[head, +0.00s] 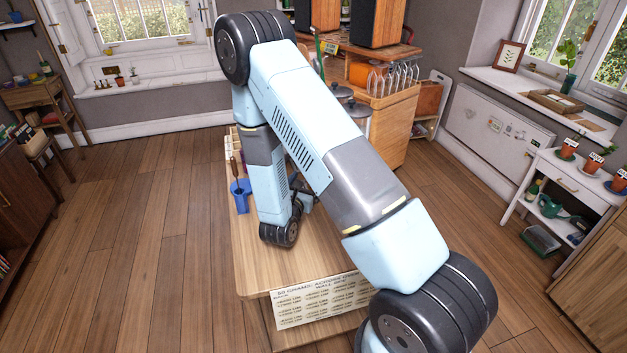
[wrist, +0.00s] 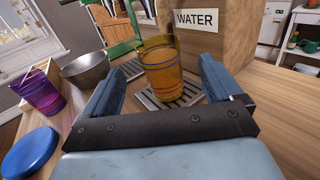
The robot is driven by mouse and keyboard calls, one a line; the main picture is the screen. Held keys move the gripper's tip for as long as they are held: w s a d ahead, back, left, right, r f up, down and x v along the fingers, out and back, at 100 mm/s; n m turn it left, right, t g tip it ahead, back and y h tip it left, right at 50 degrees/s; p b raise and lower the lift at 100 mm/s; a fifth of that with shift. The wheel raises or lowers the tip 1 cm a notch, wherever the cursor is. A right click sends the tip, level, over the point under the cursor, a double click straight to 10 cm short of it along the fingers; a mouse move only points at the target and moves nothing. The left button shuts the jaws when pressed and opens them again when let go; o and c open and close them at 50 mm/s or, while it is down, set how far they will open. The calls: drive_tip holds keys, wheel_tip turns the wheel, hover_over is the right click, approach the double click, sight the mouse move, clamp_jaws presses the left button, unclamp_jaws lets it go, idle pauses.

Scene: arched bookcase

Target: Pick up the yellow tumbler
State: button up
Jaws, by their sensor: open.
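The yellow tumbler (wrist: 162,70) is a see-through amber glass with coloured bands. In the wrist view it stands upright on a slatted metal drip tray (wrist: 192,95), in front of a wooden box with a WATER sign. My gripper (wrist: 160,88) is open, with one blue finger to the left of the tumbler and one to the right. The tumbler is ahead of the palm, in the gap between the fingers. I cannot tell whether either finger touches it. In the head view my arm hides the tumbler and most of the gripper.
A purple tumbler (wrist: 40,93), a metal bowl (wrist: 86,70) and a blue round disc (wrist: 30,152) lie to the left. The WATER box (wrist: 215,55) stands close behind.

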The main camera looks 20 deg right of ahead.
drive_tip(key=shift+x, duration=3.55)
drive_tip(key=shift+a, duration=0.1)
drive_tip(key=c, duration=1.3)
drive_tip(key=shift+o, duration=0.2)
